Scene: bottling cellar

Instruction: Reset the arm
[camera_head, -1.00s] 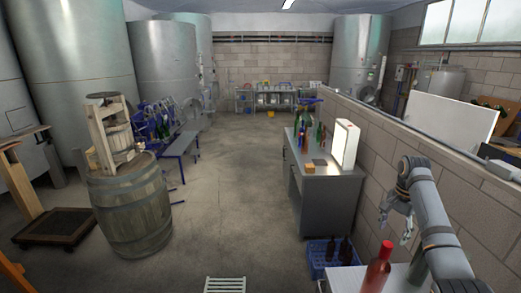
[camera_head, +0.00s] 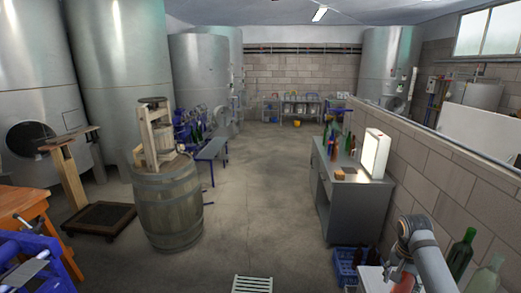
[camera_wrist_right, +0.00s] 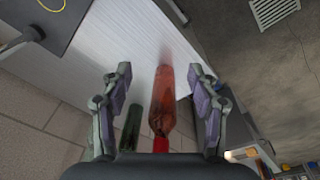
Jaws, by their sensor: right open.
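My right arm (camera_head: 428,258) reaches in at the lower right of the head view, over the white table. Its gripper is hard to make out there. A red bottle (camera_wrist_right: 164,97) shows between the two fingers in that picture, apart from both. In the head view the red bottle (camera_head: 403,280) is mostly hidden behind my arm. My left gripper is not in view.
A green bottle (camera_wrist_right: 130,131) stands beside the red one; green bottles (camera_head: 461,252) show right of my arm. A block wall (camera_head: 455,185) runs along the right. A blue crate (camera_head: 347,267) is on the floor. The barrel (camera_head: 169,207) stands left; the middle floor is clear.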

